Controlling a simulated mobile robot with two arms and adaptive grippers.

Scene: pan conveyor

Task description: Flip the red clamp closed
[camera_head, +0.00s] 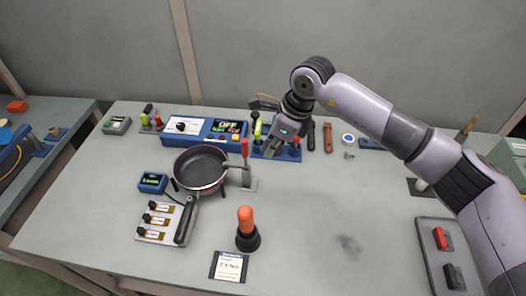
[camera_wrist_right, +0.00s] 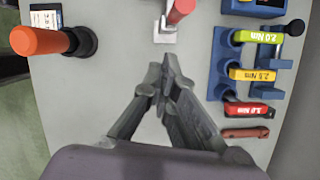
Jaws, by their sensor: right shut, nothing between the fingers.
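The red clamp (camera_head: 245,148) stands at the right side of the black pan (camera_head: 202,165), its red handle upright on a metal base plate. Its metal arm reaches left toward the pan rim; I cannot tell whether it touches. In the right wrist view the red handle (camera_wrist_right: 181,10) shows at the top edge, partly cut off, above the pale base plate (camera_wrist_right: 165,36). My right gripper (camera_head: 270,152) is shut and empty, to the right of the clamp and apart from it. Its fingertips (camera_wrist_right: 165,75) point toward the clamp base in the wrist view. My left gripper is not in view.
An orange-handled tool (camera_head: 246,218) stands upright in a black holder in front of the clamp. A blue rack (camera_head: 262,153) with torque tools lies behind the gripper. A blue control box (camera_head: 190,138) stands behind the pan. The table right of the clamp is largely clear.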

